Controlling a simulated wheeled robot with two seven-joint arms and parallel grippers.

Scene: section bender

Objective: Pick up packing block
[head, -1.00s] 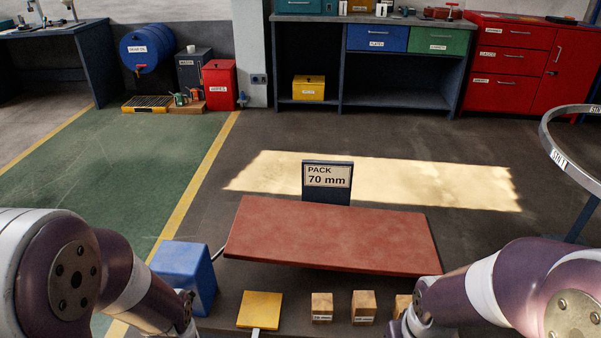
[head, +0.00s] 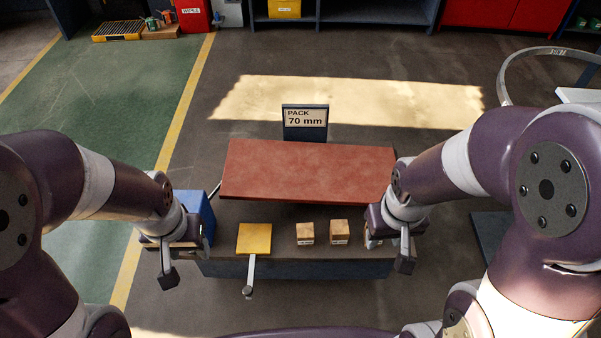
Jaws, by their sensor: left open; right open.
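Small wooden packing blocks stand in a row on the front of the dark bench. The left block (head: 305,233) and the middle block (head: 339,232) are in clear view with small labels too small to read. A third block (head: 372,239) at the right end is mostly hidden by my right gripper. A sign (head: 305,121) behind the red-brown plate reads "PACK 70 mm". My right gripper (head: 390,250) is open at the right end of the row, close to the third block; contact cannot be told. My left gripper (head: 184,258) is open and empty in front of the blue box.
The red-brown plate (head: 308,172) covers the back of the bench. A yellow pad (head: 254,238) with a grey lever (head: 249,275) sits left of the blocks. A blue box (head: 197,208) stands at the left end. A metal ring (head: 503,80) is at the right.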

